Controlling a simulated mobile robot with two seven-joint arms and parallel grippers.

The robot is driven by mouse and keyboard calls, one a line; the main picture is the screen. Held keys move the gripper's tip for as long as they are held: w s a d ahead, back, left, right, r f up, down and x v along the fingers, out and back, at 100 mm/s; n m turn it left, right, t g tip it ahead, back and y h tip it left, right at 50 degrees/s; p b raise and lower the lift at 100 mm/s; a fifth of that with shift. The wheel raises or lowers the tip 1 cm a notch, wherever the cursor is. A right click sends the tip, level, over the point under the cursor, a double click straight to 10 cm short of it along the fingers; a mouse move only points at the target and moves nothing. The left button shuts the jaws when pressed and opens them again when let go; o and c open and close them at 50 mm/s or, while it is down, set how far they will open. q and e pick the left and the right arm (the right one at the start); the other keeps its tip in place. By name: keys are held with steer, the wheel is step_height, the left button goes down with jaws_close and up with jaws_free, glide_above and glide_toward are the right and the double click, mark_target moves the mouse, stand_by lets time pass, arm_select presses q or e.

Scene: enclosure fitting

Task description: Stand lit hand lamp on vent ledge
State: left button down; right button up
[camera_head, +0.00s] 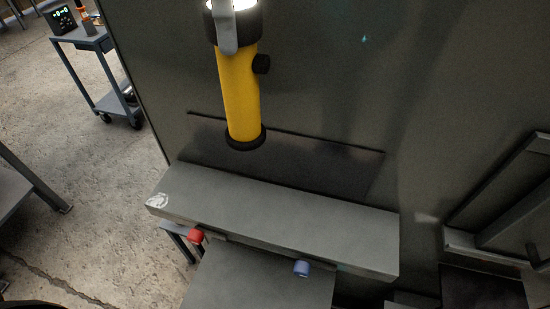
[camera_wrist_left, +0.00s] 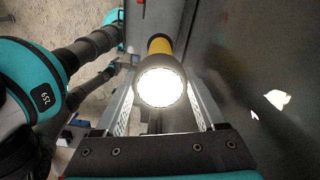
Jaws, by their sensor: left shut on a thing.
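A yellow hand lamp (camera_head: 240,95) with black ends hangs upright, its lit head at the top edge of the head view. My left gripper (camera_head: 228,42) is shut on the lamp's head; one grey finger shows in front. The left wrist view looks down on the bright lens (camera_wrist_left: 161,87) between both fingers, with a bit of yellow body behind it. The grey vent ledge (camera_head: 290,223) juts from the dark cabinet wall. The lamp's black base appears above the ledge's back edge, in front of a dark panel; the exact gap is hard to tell. My right gripper is not in view.
A red knob (camera_head: 196,236) and a blue knob (camera_head: 301,268) sit under the ledge's front. The ledge top looks bare apart from a pale mark at its left end. A frame (camera_head: 500,210) projects at the right. A cart (camera_head: 88,75) stands at the far left.

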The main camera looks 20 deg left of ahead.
mark_target(238, 77)
arm_select(q)
step_height(238, 77, down, 6)
steer(key=shift+s+b, duration=0.15)
steer(key=shift+b, duration=0.95)
step_height(238, 77, down, 9)
steer(key=shift+r+b, duration=0.15)
steer(key=shift+b, duration=0.5)
step_height(238, 77, down, 5)
steer(key=shift+f, duration=0.1)
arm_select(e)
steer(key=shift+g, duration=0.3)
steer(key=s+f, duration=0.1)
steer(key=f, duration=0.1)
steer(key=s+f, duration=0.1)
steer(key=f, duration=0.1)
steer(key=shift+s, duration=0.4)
arm_select(q)
steer(key=shift+f, duration=0.1)
jaws_free()
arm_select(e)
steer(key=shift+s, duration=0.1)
arm_select(q)
step_height(238, 77, up, 12)
steer(key=shift+r+p, duration=0.15)
steer(key=shift+p, duration=0.35)
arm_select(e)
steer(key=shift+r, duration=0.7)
